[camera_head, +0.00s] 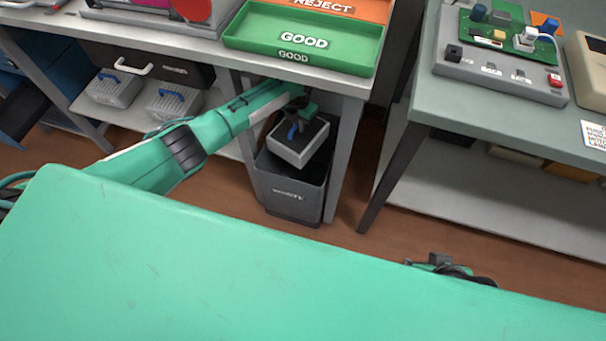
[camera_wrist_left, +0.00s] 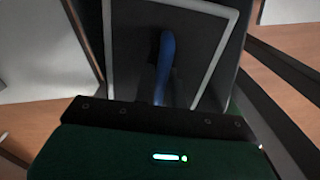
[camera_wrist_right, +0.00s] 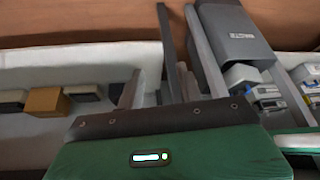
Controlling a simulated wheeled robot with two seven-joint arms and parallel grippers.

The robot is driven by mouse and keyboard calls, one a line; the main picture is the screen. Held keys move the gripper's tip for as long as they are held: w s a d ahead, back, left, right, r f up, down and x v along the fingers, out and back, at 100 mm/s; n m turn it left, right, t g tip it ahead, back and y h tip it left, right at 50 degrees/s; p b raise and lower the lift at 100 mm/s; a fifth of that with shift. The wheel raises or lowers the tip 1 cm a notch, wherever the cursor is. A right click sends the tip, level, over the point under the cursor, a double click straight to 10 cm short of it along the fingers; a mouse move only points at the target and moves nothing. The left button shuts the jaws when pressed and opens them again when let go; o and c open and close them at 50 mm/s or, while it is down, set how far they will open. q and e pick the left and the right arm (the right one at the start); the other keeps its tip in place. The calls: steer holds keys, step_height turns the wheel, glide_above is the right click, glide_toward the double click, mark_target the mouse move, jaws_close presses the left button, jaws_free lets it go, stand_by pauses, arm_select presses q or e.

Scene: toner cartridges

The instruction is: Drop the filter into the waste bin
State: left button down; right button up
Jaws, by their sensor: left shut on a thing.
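The filter (camera_head: 301,150) is a pale box with a dark recessed top and a blue handle. It hangs tilted in the mouth of the dark grey waste bin (camera_head: 291,190), partly above the rim. My left gripper (camera_head: 295,117) is shut on the blue handle. In the left wrist view the filter's pale frame (camera_wrist_left: 108,40) and blue handle (camera_wrist_left: 165,62) lie straight ahead; the fingertips are hard to make out. My right gripper (camera_head: 438,262) shows only partly beyond the green surface in front, away from the bin. The bin's inside is mostly hidden by the filter.
The bin stands on the floor by a bench leg (camera_head: 343,160). A green GOOD tray (camera_head: 345,62) is on the bench above. Two similar blue-handled filters (camera_head: 113,90) sit on its lower shelf. Another bench (camera_head: 440,110) stands at right, with floor between.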

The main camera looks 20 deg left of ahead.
steer(key=shift+r, duration=0.15)
arm_select(q)
steer(key=c, duration=1.4)
jaws_free()
